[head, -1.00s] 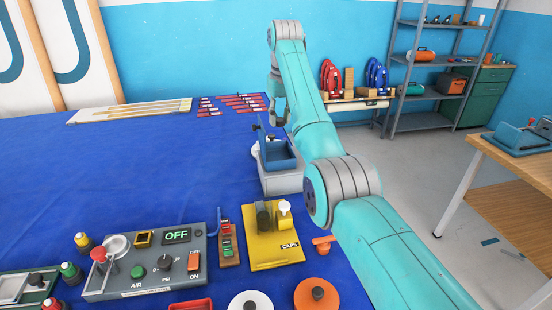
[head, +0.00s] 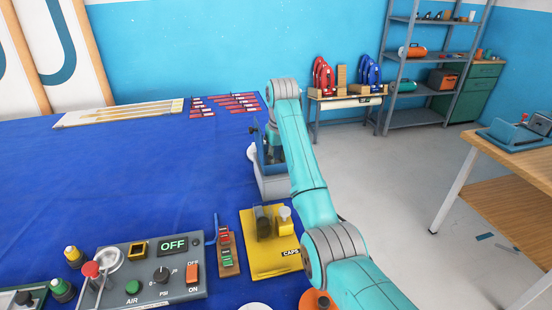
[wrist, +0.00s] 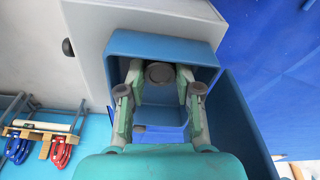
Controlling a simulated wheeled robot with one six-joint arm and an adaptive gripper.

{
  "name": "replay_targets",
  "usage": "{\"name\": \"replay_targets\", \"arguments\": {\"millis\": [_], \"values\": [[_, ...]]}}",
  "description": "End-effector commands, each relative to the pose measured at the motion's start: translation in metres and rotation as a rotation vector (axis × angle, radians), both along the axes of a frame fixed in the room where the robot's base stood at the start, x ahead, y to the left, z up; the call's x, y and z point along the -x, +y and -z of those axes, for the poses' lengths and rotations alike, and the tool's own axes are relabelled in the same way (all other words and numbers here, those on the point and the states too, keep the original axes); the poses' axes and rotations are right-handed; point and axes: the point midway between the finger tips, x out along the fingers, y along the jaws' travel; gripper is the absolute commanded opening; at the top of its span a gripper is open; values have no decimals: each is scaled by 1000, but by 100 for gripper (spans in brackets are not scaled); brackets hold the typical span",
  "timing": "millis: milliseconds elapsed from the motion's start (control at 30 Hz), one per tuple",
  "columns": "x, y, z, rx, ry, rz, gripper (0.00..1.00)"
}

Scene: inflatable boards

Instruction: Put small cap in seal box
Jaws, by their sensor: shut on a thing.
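The seal box is a blue open-topped box (wrist: 205,52) on a light grey base (wrist: 85,45), with its blue lid panel (wrist: 245,115) standing open. In the head view, the box (head: 262,158) is partly hidden behind my arm. My gripper (wrist: 160,84) points into the box opening, its fingertips within the rim. It is shut on a small dark grey round cap (wrist: 159,72), seen between the fingertips. I cannot tell whether the cap touches the box floor. In the head view my gripper (head: 274,138) is at the box, and the cap cannot be made out.
A yellow caps board (head: 262,262) with a dark cap and a cream cap stands in front of the box. A grey air control panel (head: 150,270) is at the front left. The blue table (head: 110,190) is clear in the middle. Red strips (head: 235,101) lie at the back.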

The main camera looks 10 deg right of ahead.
Motion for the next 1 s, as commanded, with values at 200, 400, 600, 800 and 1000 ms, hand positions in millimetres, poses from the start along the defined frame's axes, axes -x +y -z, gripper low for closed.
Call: {"name": "replay_targets", "arguments": {"millis": [200,400,600,800,1000], "values": [[1,0,4,0,-1,0,20],[2,0,7,0,0,0,20],[1,0,6,0,0,0,59],[1,0,6,0,-1,0,59],[-3,1,-10,0,-3,0,59]]}}
